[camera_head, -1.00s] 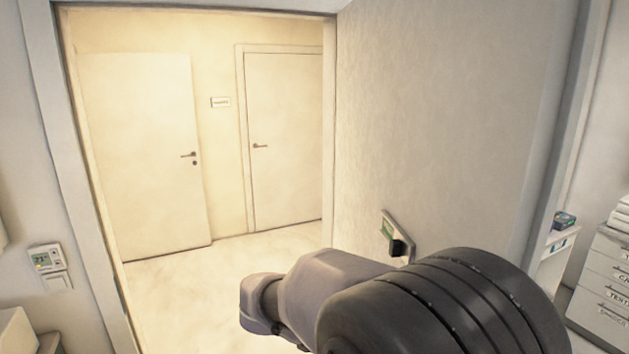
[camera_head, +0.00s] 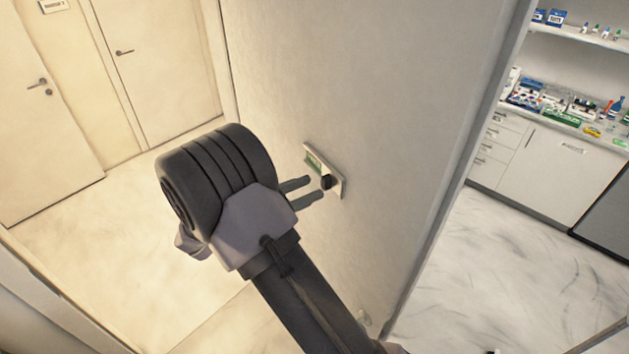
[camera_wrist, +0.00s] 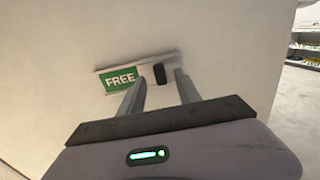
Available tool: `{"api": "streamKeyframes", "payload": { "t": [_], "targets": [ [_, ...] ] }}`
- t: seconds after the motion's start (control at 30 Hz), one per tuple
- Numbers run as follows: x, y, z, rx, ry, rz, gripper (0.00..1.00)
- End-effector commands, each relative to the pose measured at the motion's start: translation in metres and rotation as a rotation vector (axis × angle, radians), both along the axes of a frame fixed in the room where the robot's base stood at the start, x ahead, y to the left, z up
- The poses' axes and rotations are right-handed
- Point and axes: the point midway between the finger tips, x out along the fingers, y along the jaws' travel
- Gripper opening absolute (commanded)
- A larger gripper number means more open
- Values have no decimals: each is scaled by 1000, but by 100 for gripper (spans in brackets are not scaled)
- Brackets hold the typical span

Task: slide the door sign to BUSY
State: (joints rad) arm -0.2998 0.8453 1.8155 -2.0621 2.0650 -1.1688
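The door sign (camera_head: 338,180) is a small pale plate on the large light door panel, with a green field on its left part and a dark slider knob (camera_head: 326,182) to the right of it. In the wrist view the green field (camera_wrist: 119,80) reads FREE, and the black knob (camera_wrist: 159,73) stands just right of it. My gripper (camera_head: 309,188) is open, its two fingers pointing at the sign. In the wrist view the fingertips (camera_wrist: 160,76) appear on either side of the knob. I cannot tell whether they touch it.
The door panel (camera_head: 360,90) fills the middle. At left is a bright corridor with closed doors (camera_head: 165,60). At right, a counter (camera_head: 560,130) holds boxes and bottles above white cabinets. The marble floor (camera_head: 480,260) in front of it is clear.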

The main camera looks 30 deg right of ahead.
Motion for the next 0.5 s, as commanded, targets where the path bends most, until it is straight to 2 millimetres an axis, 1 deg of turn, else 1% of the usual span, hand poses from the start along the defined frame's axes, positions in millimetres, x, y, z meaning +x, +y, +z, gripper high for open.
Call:
{"api": "streamKeyframes", "payload": {
  "t": [0.03, 0.1, 0.2, 0.47, 0.5],
  "targets": [
    [0, -9, 2, -1, -1, -2, 40],
    [1, -18, 1, -1, 0, 0, 40],
    [2, -25, 1, 0, -1, -1, 40],
    [2, -28, 0, 0, -2, 0, 40],
    [2, -28, 0, 0, -2, 0, 38]
  ]
}}
